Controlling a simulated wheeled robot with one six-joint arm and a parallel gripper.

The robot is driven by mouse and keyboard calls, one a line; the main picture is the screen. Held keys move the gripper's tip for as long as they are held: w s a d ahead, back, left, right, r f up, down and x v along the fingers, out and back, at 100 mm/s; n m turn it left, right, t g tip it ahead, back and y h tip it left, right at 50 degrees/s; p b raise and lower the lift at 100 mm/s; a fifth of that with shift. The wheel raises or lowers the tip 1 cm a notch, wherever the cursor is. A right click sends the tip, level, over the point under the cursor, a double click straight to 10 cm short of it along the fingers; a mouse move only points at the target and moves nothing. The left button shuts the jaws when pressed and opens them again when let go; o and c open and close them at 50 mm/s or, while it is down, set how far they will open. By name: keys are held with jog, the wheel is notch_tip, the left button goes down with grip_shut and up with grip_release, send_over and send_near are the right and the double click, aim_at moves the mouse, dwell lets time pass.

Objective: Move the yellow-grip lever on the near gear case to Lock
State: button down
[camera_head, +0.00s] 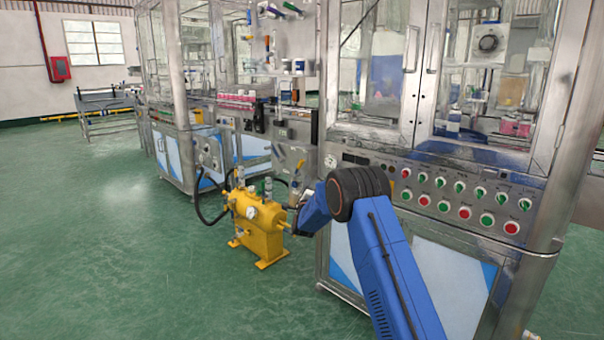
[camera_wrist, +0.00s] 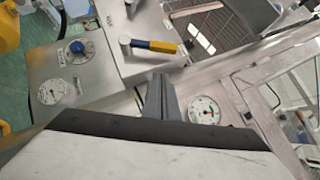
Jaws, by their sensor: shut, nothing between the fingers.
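The lever (camera_wrist: 150,45) shows in the wrist view on a steel panel (camera_wrist: 110,75), with a yellow grip, a blue band and a pale hub at its left end. It points right across the panel. Small labels beside it are too small to read. My gripper (camera_wrist: 161,88) is shut and empty, just below the lever in the picture; whether it touches the lever cannot be told. In the head view my gripper (camera_head: 301,203) is partly hidden by my blue arm, near a small yellow-grip handle (camera_head: 298,170) on the steel cabinet front.
A yellow unit (camera_head: 258,232) with a gauge and hoses stands on the green floor left of my gripper. Dials (camera_wrist: 55,92) and a blue knob (camera_wrist: 77,47) sit near the lever. A cabinet with push buttons (camera_head: 465,213) stands right. Floor at left is clear.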

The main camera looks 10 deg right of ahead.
aim_at(300, 168)
jog(key=w+a+r, duration=0.1)
jog(key=w+r, duration=0.2)
jog(key=w, duration=0.2)
jog(key=shift+w, duration=0.25)
jog(key=shift+a, duration=0.15)
